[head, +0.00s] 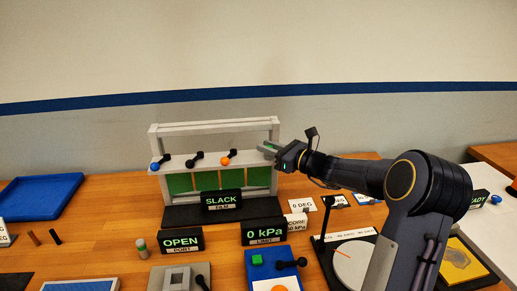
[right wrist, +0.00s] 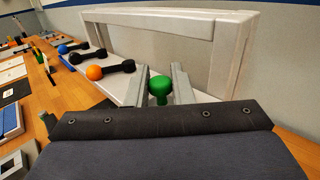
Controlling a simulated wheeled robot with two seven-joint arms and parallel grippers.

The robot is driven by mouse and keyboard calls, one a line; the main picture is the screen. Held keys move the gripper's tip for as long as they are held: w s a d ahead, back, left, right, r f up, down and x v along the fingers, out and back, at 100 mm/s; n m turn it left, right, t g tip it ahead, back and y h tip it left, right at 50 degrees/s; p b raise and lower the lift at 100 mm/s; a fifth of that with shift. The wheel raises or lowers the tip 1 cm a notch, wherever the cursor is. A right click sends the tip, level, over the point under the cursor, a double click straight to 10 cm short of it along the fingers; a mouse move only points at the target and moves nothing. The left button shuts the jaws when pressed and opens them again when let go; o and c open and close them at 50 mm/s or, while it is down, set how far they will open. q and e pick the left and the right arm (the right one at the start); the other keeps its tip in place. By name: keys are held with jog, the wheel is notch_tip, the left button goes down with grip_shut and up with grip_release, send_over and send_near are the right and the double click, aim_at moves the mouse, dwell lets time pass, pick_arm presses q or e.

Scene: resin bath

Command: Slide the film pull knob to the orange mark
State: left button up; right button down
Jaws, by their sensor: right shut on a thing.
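A white frame (head: 212,127) stands on a dark base at the back of the table, with green panels (head: 228,177) in its lower part. Its shelf carries a blue ball knob (head: 155,166), a black one (head: 190,163) and an orange one (head: 225,160), each with a dark arm. My right gripper (head: 267,149) is at the frame's right end. In the right wrist view a green knob (right wrist: 160,87) sits between its fingers, and the gripper is shut on it. The orange knob (right wrist: 95,72) is to its left there. I cannot make out a separate orange mark. My left gripper is out of view.
A sign (head: 222,201) reading SLACK FILM stands before the frame. OPEN PORT (head: 182,241) and 0 kPa LIMIT (head: 263,232) signs stand nearer. A blue tray (head: 41,194) lies at the left. A round dial (head: 354,262) is below my right arm.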

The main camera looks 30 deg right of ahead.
jog(key=shift+s+d, duration=0.2)
jog(key=shift+d, duration=0.35)
jog(key=shift+s+d, duration=0.15)
jog(key=shift+d, duration=0.35)
jog(key=c, duration=1.3)
grip_release()
jog(key=shift+c, duration=0.2)
jog(key=b+v, duration=0.1)
jog(key=v, duration=0.6)
jog(key=shift+s+b, duration=0.35)
jog(key=shift+s, duration=0.05)
jog(key=shift+d, duration=0.1)
